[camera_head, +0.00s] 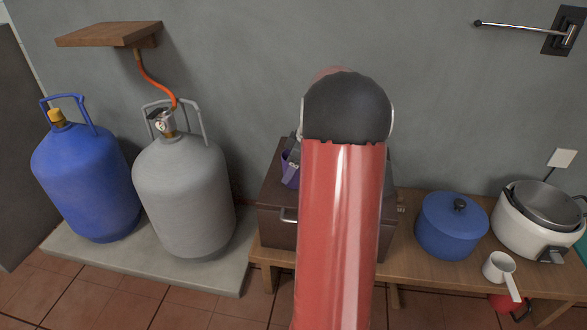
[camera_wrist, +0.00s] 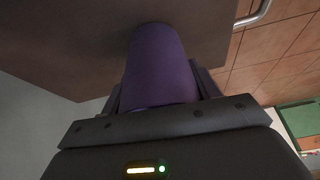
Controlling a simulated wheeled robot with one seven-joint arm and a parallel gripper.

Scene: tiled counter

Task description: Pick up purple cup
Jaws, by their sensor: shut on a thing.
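The purple cup (camera_wrist: 158,62) fills the middle of the wrist view, between the two fingers of my gripper (camera_wrist: 160,95). My gripper is shut on the cup. In the head view a small part of the purple cup (camera_head: 290,170) shows just left of my red arm, over the brown box's top. My gripper (camera_head: 294,154) is mostly hidden there behind the arm. I cannot tell whether the cup touches the box surface.
The brown box (camera_head: 277,224) with a metal handle stands on a wooden bench (camera_head: 420,269). A blue pot (camera_head: 452,228), a white dipper (camera_head: 499,268) and a white cooker (camera_head: 530,225) are to the right. A grey gas cylinder (camera_head: 186,195) and a blue one (camera_head: 85,180) stand left.

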